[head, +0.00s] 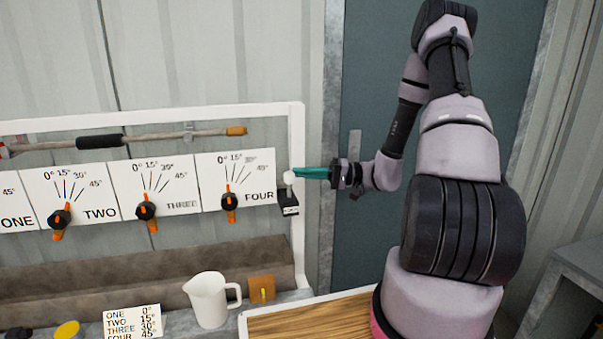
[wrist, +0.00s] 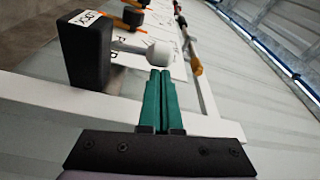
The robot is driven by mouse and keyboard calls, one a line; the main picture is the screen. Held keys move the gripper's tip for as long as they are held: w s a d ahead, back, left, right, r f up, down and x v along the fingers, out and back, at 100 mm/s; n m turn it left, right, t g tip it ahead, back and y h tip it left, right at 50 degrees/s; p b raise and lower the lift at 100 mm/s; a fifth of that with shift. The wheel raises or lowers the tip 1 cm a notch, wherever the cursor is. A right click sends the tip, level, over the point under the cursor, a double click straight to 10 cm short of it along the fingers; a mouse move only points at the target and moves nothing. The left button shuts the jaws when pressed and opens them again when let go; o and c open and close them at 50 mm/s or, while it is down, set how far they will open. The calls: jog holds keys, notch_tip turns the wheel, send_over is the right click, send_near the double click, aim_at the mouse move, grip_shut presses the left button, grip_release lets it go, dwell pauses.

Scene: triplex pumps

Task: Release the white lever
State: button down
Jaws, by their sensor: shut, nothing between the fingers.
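The white lever (head: 289,177) has a round white knob and sits on a small black box (head: 288,203) at the right end of the dial panel. In the wrist view, the lever's knob (wrist: 159,53) is just beyond my fingertips, on a metal stem running left to the black box (wrist: 85,50). My gripper (head: 298,173) has teal fingers pressed together and empty, pointing left at the knob. It also shows in the wrist view (wrist: 160,75). I cannot tell whether the tips touch the knob.
A white frame (head: 298,140) stands behind the lever. Panels with orange-and-black dials (head: 229,201) lie to the left. Below are a white jug (head: 208,300), an orange block (head: 262,289) and a label card (head: 132,322). A wooden tabletop (head: 310,321) is in front. A grey-blue door (head: 365,236) is behind my arm.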

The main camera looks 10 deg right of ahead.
jog(key=shift+s+n, duration=0.6)
jog(key=shift+s, duration=0.2)
jog(key=shift+d, duration=0.1)
